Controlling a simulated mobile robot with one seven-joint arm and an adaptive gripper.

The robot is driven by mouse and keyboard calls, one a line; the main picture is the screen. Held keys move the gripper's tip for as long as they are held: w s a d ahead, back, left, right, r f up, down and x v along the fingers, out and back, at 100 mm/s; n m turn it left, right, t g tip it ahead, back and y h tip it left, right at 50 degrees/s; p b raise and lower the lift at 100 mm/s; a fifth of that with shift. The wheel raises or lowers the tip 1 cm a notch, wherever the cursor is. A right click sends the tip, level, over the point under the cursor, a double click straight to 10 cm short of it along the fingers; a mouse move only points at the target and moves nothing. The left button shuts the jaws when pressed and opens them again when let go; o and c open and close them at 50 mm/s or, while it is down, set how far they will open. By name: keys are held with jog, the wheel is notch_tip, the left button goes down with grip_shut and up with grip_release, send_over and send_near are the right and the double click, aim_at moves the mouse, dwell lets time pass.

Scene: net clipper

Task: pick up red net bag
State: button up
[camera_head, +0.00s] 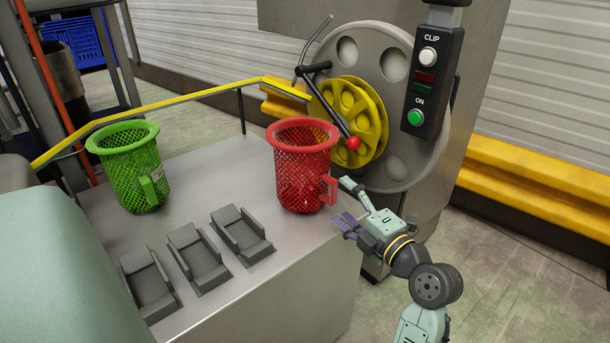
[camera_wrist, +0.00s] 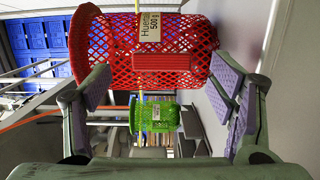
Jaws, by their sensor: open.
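The red net bag (camera_head: 301,170) stands upright on the grey metal table (camera_head: 230,175), near its back right edge. It has a flared top rim and a red handle on its right side. My gripper (camera_head: 345,203) is open just right of that handle. In the wrist view the red net bag (camera_wrist: 150,50) lies ahead of the two spread fingers (camera_wrist: 165,95), with its red handle (camera_wrist: 165,62) facing the camera between them and a pale label above. I see no finger touching it. The view is turned sideways.
A green net bag (camera_head: 137,165) stands on the table at the left. Several grey holders (camera_head: 190,258) sit on the table in front. Behind the red bag is a machine with a yellow wheel (camera_head: 352,115), a red-knobbed lever (camera_head: 352,143) and a CLIP/ON button panel (camera_head: 432,85).

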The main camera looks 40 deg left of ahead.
aim_at(334, 194)
jog(key=shift+p+x, duration=0.55)
jog(key=shift+x, duration=1.4)
jog(key=shift+s+f, duration=0.1)
jog(key=shift+c, duration=0.4)
jog(key=c, duration=1.1)
